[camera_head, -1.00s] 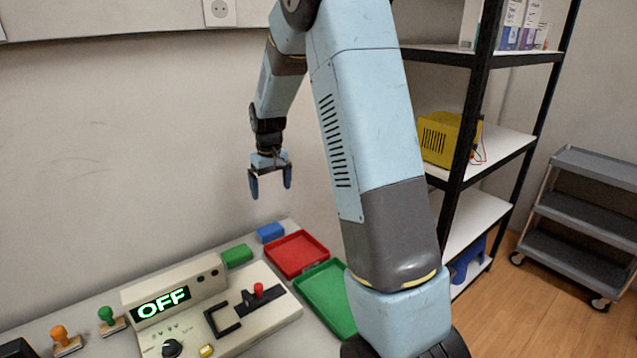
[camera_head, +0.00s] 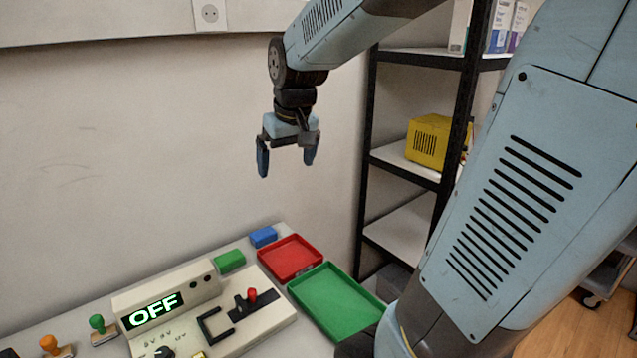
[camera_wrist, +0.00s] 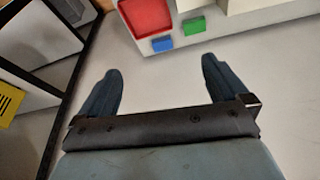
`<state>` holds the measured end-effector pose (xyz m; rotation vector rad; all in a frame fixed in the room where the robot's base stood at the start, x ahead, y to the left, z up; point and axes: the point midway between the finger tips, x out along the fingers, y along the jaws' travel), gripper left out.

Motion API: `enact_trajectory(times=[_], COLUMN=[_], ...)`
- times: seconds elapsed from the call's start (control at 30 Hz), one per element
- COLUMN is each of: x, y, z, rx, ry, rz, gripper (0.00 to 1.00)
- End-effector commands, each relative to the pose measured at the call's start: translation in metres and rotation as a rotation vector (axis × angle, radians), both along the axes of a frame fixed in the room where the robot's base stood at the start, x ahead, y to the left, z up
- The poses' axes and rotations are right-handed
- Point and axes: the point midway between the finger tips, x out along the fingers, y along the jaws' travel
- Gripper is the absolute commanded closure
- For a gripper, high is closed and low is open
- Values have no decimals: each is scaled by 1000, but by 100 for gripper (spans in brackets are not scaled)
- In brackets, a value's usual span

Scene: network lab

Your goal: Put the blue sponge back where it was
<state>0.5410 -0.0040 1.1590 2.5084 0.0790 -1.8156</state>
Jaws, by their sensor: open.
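The blue sponge (camera_head: 263,237) lies at the back edge of the table, behind the red tray (camera_head: 290,258) and beside a green sponge (camera_head: 230,261). My gripper (camera_head: 287,166) is open and empty, pointing down in the air well above the sponges, near the wall. In the wrist view, the blue sponge (camera_wrist: 162,44) and the green sponge (camera_wrist: 194,26) show beyond my open fingers (camera_wrist: 160,90), with nothing between the fingertips.
A green tray (camera_head: 335,302) sits right of a control box (camera_head: 200,312) whose display reads OFF. Green and orange knobbed stamps (camera_head: 97,324) stand at the left. A black-framed shelf (camera_head: 372,140) with a yellow device (camera_head: 428,140) rises at the right. The wall is close behind.

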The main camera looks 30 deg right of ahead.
Motion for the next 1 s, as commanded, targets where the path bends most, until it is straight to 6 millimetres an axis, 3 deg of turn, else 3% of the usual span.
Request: enact_trajectory(times=[0.27,0.6,0.8,1.0], x=[-64,-131,-148,-150], y=[0,0,5,4], z=[17,19,16,16], rx=[5,9,11,12], ry=[-75,-152,-172,-173], rz=[-27,-57,-65,-66], gripper=[0,0,0,0])
